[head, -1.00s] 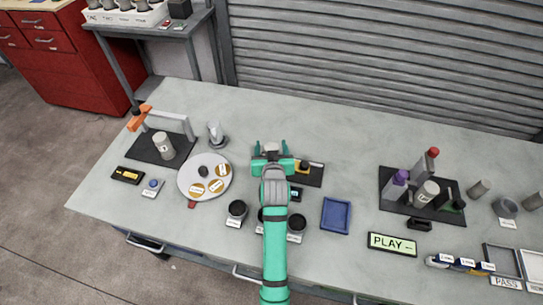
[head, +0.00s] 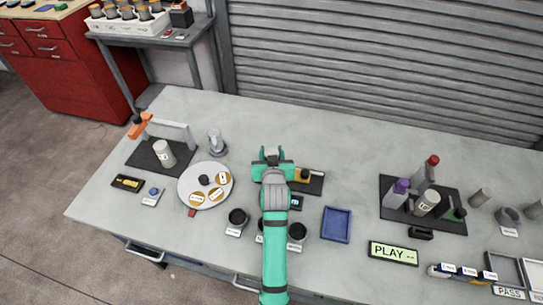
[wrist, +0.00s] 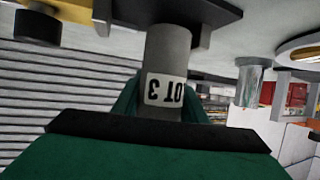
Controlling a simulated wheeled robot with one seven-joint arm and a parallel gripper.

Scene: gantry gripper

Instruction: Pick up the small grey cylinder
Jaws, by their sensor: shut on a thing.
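A small grey cylinder (wrist: 168,58) with a white label reading "OT 3" stands between my gripper's fingers in the wrist view, which looks upside down. In the head view its top (head: 272,150) shows between the fingertips. My gripper (head: 272,157) is shut on it, at the left end of a small dark plate (head: 317,184). The wrist view shows the cylinder's far end against that dark plate (wrist: 215,12); I cannot tell whether they touch. The lower part of the cylinder is hidden by my gripper in the head view.
A yellow-and-black part (head: 302,174) sits on the dark plate, close right of my gripper. A round white turntable (head: 188,183) is to the left. A blue tray (head: 336,225) and a black mat with bottles (head: 452,227) are to the right. The table behind is clear.

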